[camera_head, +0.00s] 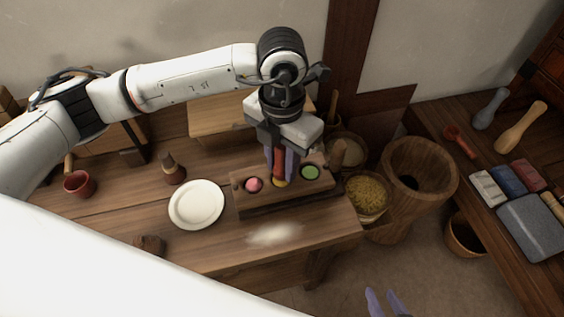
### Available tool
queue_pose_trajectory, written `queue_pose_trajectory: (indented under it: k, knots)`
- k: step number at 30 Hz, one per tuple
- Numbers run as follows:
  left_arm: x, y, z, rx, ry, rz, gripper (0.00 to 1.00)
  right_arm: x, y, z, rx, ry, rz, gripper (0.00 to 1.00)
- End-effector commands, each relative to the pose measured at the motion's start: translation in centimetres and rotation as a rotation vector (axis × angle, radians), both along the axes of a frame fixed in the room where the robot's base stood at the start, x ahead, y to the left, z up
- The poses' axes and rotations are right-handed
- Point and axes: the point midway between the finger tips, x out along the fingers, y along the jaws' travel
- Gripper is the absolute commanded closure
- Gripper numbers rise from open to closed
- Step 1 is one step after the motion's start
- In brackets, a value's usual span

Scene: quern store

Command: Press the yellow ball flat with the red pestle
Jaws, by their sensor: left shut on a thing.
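My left gripper (279,160) points down, shut on the red pestle (279,172), which is upright between its fingers. The pestle's lower end is at the middle well of a wooden block (240,208) on the table. A little yellow of the ball (280,184) shows at the pestle's foot; the rest is hidden, and I cannot tell how flat it is. A pink ball (253,184) sits in the left well and a green piece (310,172) in the right well. My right gripper (384,303) is at the bottom edge, its purple fingers apart and empty.
A white plate (197,204) lies left of the block, with a pale powder patch (274,234) in front. A red cup (79,184) stands farther left. A basket of grain (367,194) and a large wooden mortar (418,178) stand right. A side table (465,175) holds tools.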

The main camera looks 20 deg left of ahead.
Motion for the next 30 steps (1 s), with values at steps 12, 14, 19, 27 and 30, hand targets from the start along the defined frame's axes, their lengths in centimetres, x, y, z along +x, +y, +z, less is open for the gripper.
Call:
queue_pose_trajectory:
  k: [12,14,19,27,30]
  knots:
    - [0.0,0.0,3.3,0.000,-0.001,0.000,0.96,0.0,0.0,2.0,0.000,0.000,0.000,0.69]
    - [0.0,0.0,3.7,0.000,-0.001,0.000,0.96,0.0,0.0,2.2,-0.001,0.000,-0.001,0.69]
    - [0.0,0.0,4.9,-0.001,-0.001,0.000,0.96,0.0,-0.1,2.9,-0.001,0.000,-0.001,0.69]
    - [0.0,0.0,6.2,-0.001,-0.001,0.000,0.96,0.0,-0.1,3.6,-0.001,0.000,-0.001,0.69]
    - [0.0,0.0,6.1,-0.001,0.000,0.000,0.96,0.0,-0.1,3.5,-0.001,0.000,-0.001,0.69]
